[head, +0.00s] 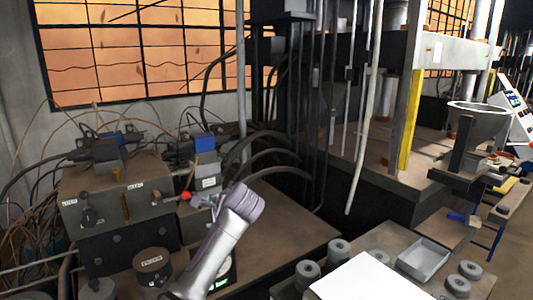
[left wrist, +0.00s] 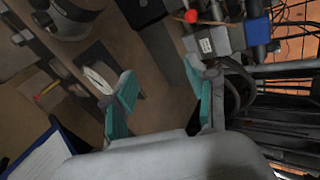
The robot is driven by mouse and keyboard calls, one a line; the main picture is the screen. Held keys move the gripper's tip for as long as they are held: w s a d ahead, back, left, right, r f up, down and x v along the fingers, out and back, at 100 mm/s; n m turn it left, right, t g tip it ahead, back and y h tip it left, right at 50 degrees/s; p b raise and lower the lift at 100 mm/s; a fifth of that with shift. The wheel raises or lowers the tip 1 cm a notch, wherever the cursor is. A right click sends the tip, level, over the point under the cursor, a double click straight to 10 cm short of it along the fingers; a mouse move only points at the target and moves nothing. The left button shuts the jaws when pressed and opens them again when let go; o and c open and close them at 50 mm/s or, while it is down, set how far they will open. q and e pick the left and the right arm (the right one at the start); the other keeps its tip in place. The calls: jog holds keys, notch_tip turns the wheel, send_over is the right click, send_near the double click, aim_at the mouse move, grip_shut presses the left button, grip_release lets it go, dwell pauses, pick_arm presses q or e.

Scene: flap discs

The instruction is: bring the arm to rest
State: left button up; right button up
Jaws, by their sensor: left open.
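My left arm (head: 220,240) comes up from the bottom of the head view. Its lavender-grey wrist end is raised over the brown bench, in front of the machine with cables. In the left wrist view my left gripper (left wrist: 162,78) has its two teal-padded fingers spread wide apart. Nothing is between them; the brown bench top shows behind the gap. In the head view the fingers are mostly hidden or too small to make out. My right gripper is in neither view.
A dark machine block (head: 120,205) with cables stands left of my wrist. A round dark labelled piece (head: 152,264) sits on the bench. At lower right are several grey discs (head: 340,249), a grey tray (head: 423,259) and a white panel (head: 370,280). Hoses and posts rise behind.

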pick_arm(q)
jog(key=s+a+f+n+g+h, duration=0.2)
jog(key=s+f+n+g+h, duration=0.3)
jog(key=s+f, duration=1.9)
jog(key=s+a+n+h, duration=0.1)
jog(key=s+a+n, duration=0.15)
jog(key=s, duration=1.05)
jog(key=s+a+n+h, duration=0.1)
jog(key=s+n, duration=0.3)
jog(key=s, duration=0.9)
notch_tip(320, 180, down, 25)
jog(key=g, duration=0.2)
jog(key=s+a+f+g, duration=0.1)
jog(key=s+a+f, duration=0.1)
jog(key=s+f, duration=1.5)
jog(key=shift+a+f+y, duration=0.3)
jog(key=shift+a+f, duration=0.1)
jog(key=shift+f, duration=0.35)
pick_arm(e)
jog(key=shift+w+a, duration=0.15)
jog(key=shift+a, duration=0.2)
